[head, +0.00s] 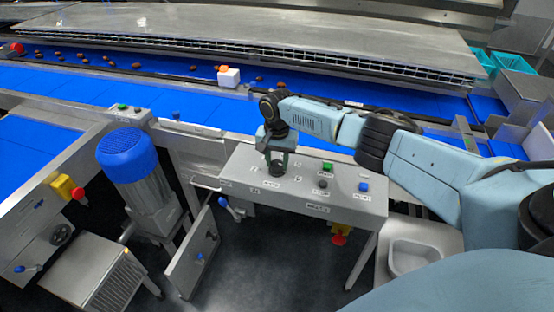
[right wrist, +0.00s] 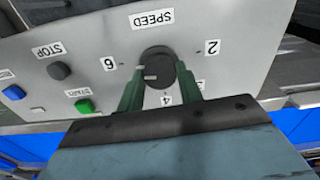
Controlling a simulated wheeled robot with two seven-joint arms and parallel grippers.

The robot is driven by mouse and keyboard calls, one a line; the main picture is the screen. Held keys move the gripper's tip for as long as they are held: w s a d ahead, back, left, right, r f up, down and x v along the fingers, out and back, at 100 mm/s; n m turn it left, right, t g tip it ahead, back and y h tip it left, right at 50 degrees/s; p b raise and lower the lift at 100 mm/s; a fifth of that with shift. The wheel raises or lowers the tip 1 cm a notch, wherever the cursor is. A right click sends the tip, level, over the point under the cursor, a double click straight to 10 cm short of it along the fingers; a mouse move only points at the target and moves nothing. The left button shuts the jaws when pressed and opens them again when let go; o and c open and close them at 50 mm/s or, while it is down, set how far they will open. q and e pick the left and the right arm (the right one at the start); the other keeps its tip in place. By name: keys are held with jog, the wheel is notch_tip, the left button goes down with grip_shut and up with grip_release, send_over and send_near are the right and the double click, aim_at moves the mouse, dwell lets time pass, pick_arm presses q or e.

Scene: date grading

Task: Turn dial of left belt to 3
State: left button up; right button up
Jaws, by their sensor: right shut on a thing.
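My right gripper (head: 278,164) reaches down from the right onto a grey control panel (head: 245,162). Its two green fingers (right wrist: 160,92) are shut on a round black dial (right wrist: 160,66), one on each side. The dial (head: 277,171) is mostly covered by the gripper in the head view. In the right wrist view the panel print is upside down: SPEED, 2, 4 and 6 stand around the dial. A small pale mark shows on the dial's face, toward the side between 4 and 6; the exact setting is hard to read. My left gripper is not in view.
Green (head: 327,166), dark grey (head: 323,183) and blue (head: 363,187) buttons sit right of the dial. A blue-topped motor (head: 127,155) stands left.

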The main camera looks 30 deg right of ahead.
jog(key=n+p, duration=0.1)
jog(key=n, duration=0.1)
jog(key=shift+n, duration=0.4)
jog(key=n, duration=0.3)
jog(key=shift+a+n+p, duration=0.1)
jog(key=shift+n+p, duration=0.2)
jog(key=n, duration=0.3)
jog(key=shift+n, duration=0.4)
jog(key=n, duration=1.1)
jog(key=shift+n, duration=0.3)
jog(key=n, duration=0.3)
jog(key=shift+n, duration=0.3)
jog(key=shift+n+b, duration=0.3)
jog(key=shift+n, duration=1.6)
